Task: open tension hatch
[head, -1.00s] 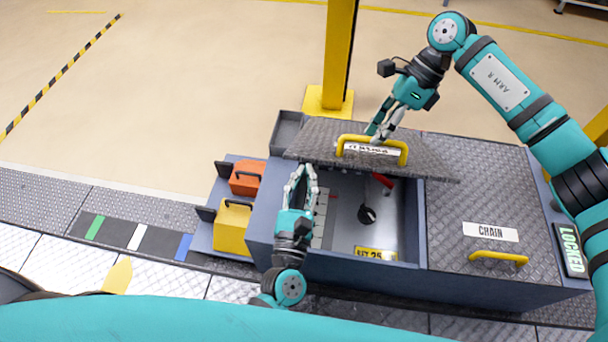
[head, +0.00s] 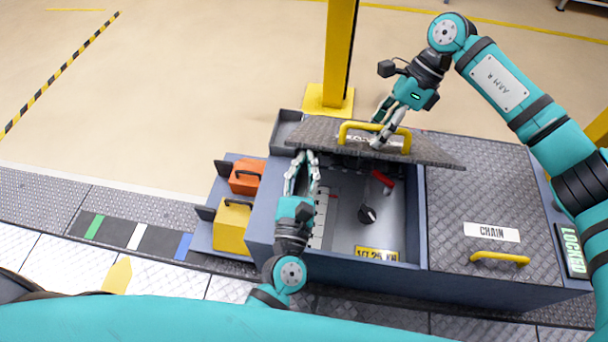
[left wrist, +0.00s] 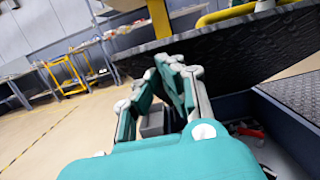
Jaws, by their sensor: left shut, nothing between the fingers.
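The tension hatch (head: 318,133) is a dark tread-plate lid with a yellow handle (head: 404,137). It stands tilted, its near edge raised above the open compartment. My left gripper (head: 305,156) is shut and empty at the lid's near left edge. In the left wrist view its fingertips (left wrist: 180,64) lie close against or just under the lid (left wrist: 232,50); contact is not clear. My right gripper (head: 377,133) has its fingers at the handle, one crossing in front of it. Whether they are closed on it is unclear.
The open compartment holds a gauge with a black knob (head: 367,214), a red lever (head: 382,179) and a yellow label (head: 377,254). The closed chain hatch (head: 498,256) is to the right, beside a LOCKED sign (head: 572,250). Orange (head: 246,177) and yellow boxes (head: 233,224) stand left. A yellow post (head: 340,60) rises behind.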

